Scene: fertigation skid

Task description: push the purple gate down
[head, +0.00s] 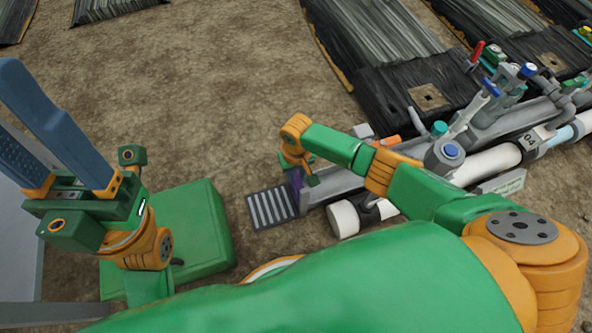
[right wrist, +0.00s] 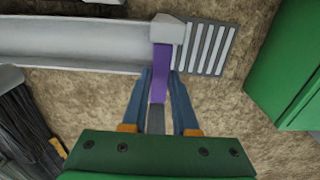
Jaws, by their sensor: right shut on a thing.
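The purple gate (right wrist: 161,68) stands at the end of a grey channel (right wrist: 85,42), beside a slotted grate (right wrist: 208,50). In the head view a small part of the purple gate (head: 296,183) shows below my right gripper (head: 303,178), whose fingers are mostly hidden there. In the right wrist view my right gripper (right wrist: 160,76) has its two blue fingers on either side of the gate, shut on it. A grey strip (right wrist: 156,120) shows between the fingers below the purple part. My left gripper (head: 14,100) is raised at the left, fingers apart and empty, away from the gate.
The skid, with white pipe (head: 490,162), valves and a blue-capped fitting (head: 451,151), runs to the right of the gate. The grate (head: 271,208) lies at its left. Dark ridged panels (head: 375,40) lie behind. Bare soil (head: 215,110) is clear at the middle left.

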